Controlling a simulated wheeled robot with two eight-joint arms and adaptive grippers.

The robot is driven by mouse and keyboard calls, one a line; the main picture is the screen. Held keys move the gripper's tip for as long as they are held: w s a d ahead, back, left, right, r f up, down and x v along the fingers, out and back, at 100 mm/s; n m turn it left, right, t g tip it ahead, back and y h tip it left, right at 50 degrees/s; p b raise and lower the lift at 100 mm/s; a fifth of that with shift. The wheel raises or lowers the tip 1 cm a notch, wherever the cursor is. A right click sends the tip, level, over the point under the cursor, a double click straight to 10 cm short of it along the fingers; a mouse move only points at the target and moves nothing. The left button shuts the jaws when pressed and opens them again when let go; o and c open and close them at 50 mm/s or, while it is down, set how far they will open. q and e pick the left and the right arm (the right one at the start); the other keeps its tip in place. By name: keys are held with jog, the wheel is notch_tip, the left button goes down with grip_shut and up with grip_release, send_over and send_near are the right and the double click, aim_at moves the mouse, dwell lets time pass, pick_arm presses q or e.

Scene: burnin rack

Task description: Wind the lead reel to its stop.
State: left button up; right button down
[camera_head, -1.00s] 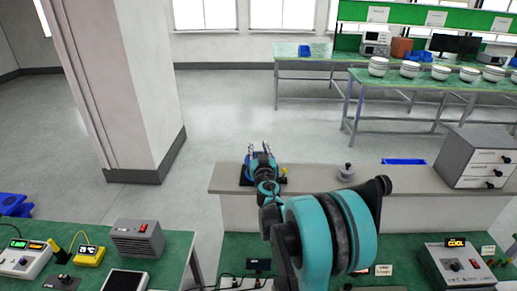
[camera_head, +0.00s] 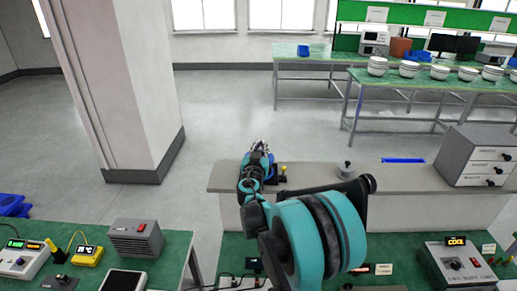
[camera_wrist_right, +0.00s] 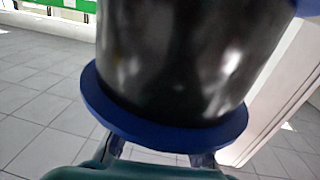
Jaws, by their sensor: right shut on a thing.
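The lead reel (camera_head: 271,168) stands at the left end of the grey counter, mostly hidden behind my right arm; bits of its blue show there. In the right wrist view its black drum (camera_wrist_right: 180,60) and blue flange (camera_wrist_right: 165,133) fill the top and middle, close to the camera. My right gripper (camera_head: 259,147) is at the reel and shut on it. In the wrist view its fingers (camera_wrist_right: 158,152) pass behind the flange, so their tips and exact grip are hidden. My left gripper is out of view.
A small yellow-topped part (camera_head: 284,169) is beside the reel. A grey knobbed object (camera_head: 345,170), a blue tray (camera_head: 403,160) and a drawer cabinet (camera_head: 476,158) stand further right on the counter (camera_head: 405,178). A pillar (camera_head: 125,90) rises at the left.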

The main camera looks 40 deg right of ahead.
jog(key=shift+s+d+m+g+h+b, duration=0.15)
jog(key=shift+s+m+g+h+b, duration=0.1)
jog(key=shift+m+g+h, duration=0.65)
jog(key=shift+s+d+m+g+h+b, duration=0.1)
jog(key=shift+s+m+g+h+b, duration=0.15)
jog(key=shift+m+g+h, duration=0.7)
jog(key=shift+s+d+m+g+h+b, duration=0.2)
jog(key=shift+m+g, duration=0.35)
jog(key=shift+g, duration=0.8)
jog(key=c, duration=1.5)
grip_release()
jog(key=v, duration=1.2)
jog(key=shift+w+a+r, duration=0.1)
